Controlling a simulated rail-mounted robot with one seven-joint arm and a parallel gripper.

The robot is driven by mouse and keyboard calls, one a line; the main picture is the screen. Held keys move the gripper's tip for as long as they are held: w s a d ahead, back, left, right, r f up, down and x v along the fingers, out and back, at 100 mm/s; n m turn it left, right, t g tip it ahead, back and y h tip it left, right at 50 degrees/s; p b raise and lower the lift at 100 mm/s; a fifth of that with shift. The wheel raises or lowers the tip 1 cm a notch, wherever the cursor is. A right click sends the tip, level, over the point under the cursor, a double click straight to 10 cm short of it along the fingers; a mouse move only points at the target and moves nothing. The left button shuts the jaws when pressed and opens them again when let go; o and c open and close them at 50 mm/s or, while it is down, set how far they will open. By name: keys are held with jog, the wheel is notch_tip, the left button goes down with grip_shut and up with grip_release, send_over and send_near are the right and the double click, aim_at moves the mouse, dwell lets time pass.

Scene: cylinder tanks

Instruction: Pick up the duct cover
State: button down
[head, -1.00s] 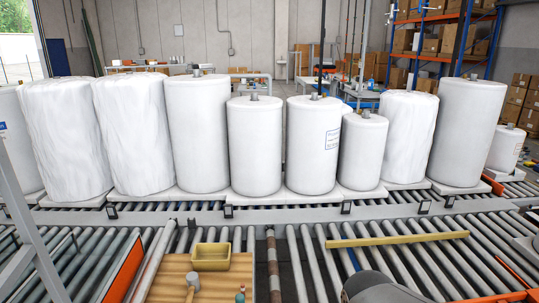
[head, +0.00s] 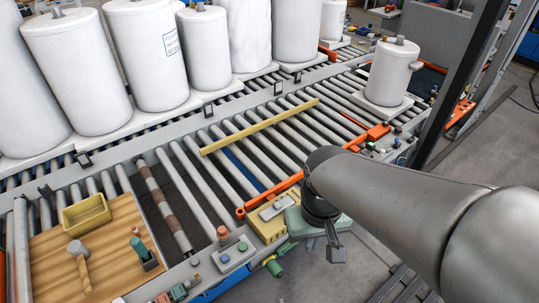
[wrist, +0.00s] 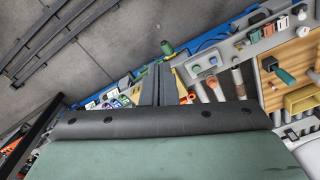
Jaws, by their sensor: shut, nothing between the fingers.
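A long, narrow yellow strip (head: 260,126), which I take to be the duct cover, lies flat and diagonally across the conveyor rollers in the head view. I cannot pick it out in the wrist view. My gripper (head: 337,257) points down near the conveyor's front edge, well apart from the strip and nearer the camera. In the wrist view its two dark grey fingers (wrist: 157,85) are together, with nothing between them.
White tanks (head: 155,55) stand on the far conveyor line. Another tank (head: 391,72) stands on the right. A wooden board (head: 125,225) carries a yellow tray (head: 86,214) and a mallet (head: 78,262). A button box (head: 232,253) and orange rail (head: 290,180) lie near my gripper.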

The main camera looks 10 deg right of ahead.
dwell(0.4)
jog(key=c, duration=1.1)
grip_release()
jog(key=n+b, duration=1.5)
jog(key=n, duration=0.8)
send_over(276, 205)
notch_tip(276, 205, down, 28)
jog(key=shift+w+f, duration=0.1)
jog(key=shift+f, duration=3.2)
